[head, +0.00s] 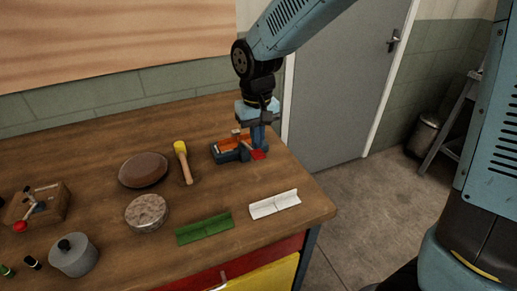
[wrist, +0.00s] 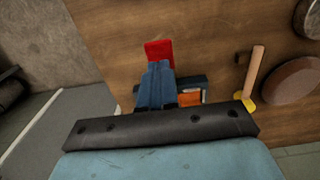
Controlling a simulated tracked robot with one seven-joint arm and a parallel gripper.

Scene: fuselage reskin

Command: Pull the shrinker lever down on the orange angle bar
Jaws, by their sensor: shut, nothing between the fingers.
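The shrinker (head: 230,156) is a dark blue-grey tool near the right end of the wooden table. The orange angle bar (head: 226,145) lies in it, and a bit of the bar shows in the wrist view (wrist: 189,98). The lever's red end (head: 258,155) sits low at the shrinker's right side and shows as a red pad in the wrist view (wrist: 159,52). My gripper (head: 258,146) points down right at the red end, its blue fingers shut and empty. In the wrist view the fingertips (wrist: 159,65) overlap the edge of the red pad; I cannot tell whether they touch it.
A yellow-headed mallet (head: 183,162), a brown oval pad (head: 143,170) and a round stone-like block (head: 146,212) lie to the left. Green (head: 205,229) and white (head: 275,204) angle pieces lie in front. The table's right edge is close by.

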